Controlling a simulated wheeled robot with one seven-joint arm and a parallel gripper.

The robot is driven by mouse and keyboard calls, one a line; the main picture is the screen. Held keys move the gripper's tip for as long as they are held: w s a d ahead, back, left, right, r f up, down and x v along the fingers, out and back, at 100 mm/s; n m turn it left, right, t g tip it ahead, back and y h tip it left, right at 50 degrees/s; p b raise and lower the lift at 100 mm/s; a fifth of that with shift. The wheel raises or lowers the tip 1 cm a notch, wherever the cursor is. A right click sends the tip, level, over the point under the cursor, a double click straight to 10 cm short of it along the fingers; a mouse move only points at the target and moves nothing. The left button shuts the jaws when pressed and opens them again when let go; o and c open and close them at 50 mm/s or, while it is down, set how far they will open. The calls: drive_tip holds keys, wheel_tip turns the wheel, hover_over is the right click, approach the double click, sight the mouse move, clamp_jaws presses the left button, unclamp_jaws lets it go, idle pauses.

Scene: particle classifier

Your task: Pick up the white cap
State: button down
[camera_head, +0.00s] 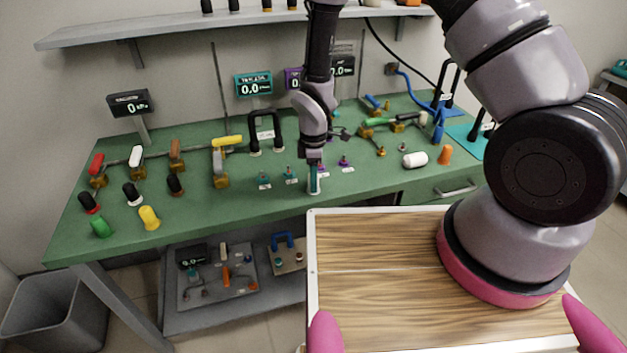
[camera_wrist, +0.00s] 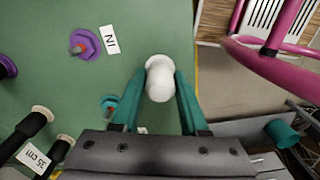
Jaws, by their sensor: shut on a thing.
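A white cap (camera_wrist: 159,80) with a rounded end is between the two teal fingers of my gripper (camera_wrist: 158,98) in the wrist view. The fingers touch it on both sides and are shut on it. In the head view my gripper (camera_head: 314,182) points down at the front edge of the green table, and the fingers mostly hide the held cap. I cannot tell whether the cap touches the table top. Another white cap-like piece (camera_head: 415,159) lies on its side farther right on the table.
The green table (camera_head: 265,203) holds small teal and purple valves (camera_head: 344,162) close to my gripper. An orange cap (camera_head: 445,155) stands at the right. Several coloured caps and handled valves stand at the left. A black handle (camera_head: 265,133) is behind. A grey bin (camera_head: 55,315) is on the floor.

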wheel_tip(320, 180, up, 10)
idle(0.6)
drive_tip(key=shift+r, duration=2.3)
wheel_tip(320, 180, up, 3)
